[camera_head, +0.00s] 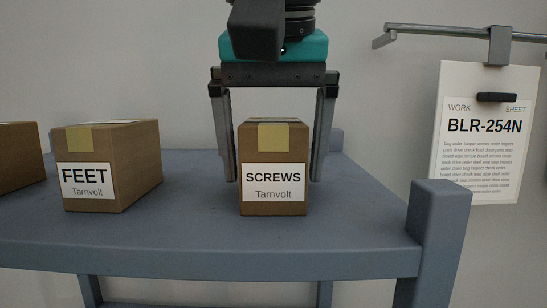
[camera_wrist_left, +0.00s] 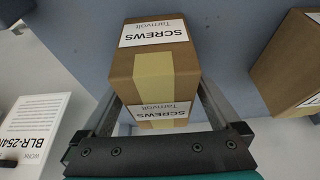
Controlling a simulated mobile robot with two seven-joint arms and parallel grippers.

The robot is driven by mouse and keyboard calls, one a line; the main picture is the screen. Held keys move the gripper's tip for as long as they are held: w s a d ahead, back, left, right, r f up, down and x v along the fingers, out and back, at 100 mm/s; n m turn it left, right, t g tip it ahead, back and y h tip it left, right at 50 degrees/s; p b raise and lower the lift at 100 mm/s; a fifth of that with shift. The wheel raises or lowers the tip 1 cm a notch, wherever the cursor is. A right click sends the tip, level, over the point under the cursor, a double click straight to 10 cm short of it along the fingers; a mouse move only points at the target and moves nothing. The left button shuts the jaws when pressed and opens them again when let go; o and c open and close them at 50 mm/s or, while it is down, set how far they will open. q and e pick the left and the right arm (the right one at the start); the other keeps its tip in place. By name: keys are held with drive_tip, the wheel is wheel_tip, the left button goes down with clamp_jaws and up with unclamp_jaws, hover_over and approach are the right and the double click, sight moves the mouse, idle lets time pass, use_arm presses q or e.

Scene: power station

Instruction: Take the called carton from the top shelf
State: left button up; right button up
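A brown SCREWS carton (camera_head: 273,170) with a tan tape strip and white label stands upright on the blue-grey top shelf (camera_head: 190,250). It also shows in the left wrist view (camera_wrist_left: 152,60). My left gripper (camera_head: 274,180) points down over it with one finger on each side. The fingers look open, with narrow gaps beside the carton's upper sides; contact lower down is hard to tell. A FEET carton (camera_head: 105,170) stands to the left on the same shelf. The frames do not show which carton is called. My right gripper is out of view.
Another brown carton (camera_head: 18,157) is cut off at the left edge. A work sheet (camera_head: 486,135) reading BLR-254N hangs from a metal rail (camera_head: 440,31) at right. A shelf corner post (camera_head: 433,235) rises at front right. Shelf between FEET and SCREWS is clear.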

use_arm(q)
clamp_jaws()
idle(0.6)
